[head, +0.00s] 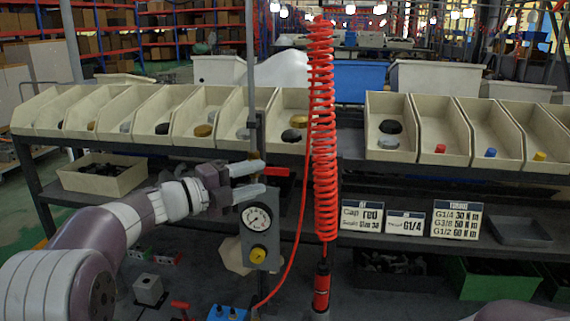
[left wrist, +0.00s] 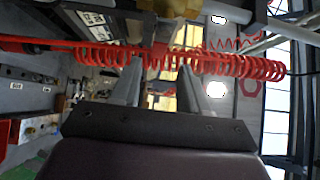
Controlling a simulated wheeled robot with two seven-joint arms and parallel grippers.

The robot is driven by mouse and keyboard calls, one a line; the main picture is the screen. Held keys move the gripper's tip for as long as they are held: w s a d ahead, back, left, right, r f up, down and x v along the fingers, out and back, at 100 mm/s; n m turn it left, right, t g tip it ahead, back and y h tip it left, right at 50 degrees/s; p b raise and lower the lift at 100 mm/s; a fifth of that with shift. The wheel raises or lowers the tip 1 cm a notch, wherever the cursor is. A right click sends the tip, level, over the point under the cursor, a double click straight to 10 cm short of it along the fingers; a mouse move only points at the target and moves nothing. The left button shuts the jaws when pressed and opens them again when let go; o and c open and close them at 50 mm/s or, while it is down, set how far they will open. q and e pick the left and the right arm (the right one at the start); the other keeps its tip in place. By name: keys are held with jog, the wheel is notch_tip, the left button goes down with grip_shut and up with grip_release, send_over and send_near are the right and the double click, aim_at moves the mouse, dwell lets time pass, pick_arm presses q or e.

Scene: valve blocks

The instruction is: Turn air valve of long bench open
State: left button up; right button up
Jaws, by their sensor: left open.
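The air valve's red lever (head: 277,171) sticks out to the right of a thin upright pipe (head: 251,75) on the long bench, roughly level. A brass-coloured valve body (head: 253,156) shows partly behind my gripper. My left gripper (head: 262,180) is open, pointing right, its two fingers one above the other at the pipe, close to the lever. In the left wrist view the open fingers (left wrist: 160,85) have a red part (left wrist: 158,52) near and between their tips. I cannot tell whether they touch it.
A red coiled hose (head: 322,130) hangs just right of the lever, with a red tool (head: 321,288) below it. A pressure gauge (head: 257,217) sits under the gripper. Slanted parts bins (head: 205,118) line the shelf behind. Small signs (head: 361,216) stand at right.

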aim_at(275, 173)
pick_arm(q)
jog(key=p+x, duration=0.1)
jog(key=x, duration=0.6)
jog(key=shift+w+d+p, duration=0.15)
jog(key=shift+w+p, duration=0.25)
jog(key=shift+w, duration=0.05)
jog(key=shift+d, duration=0.25)
jog(key=shift+w+f, duration=0.2)
jog(key=shift+w, duration=0.05)
jog(key=shift+d, duration=0.1)
grip_shut()
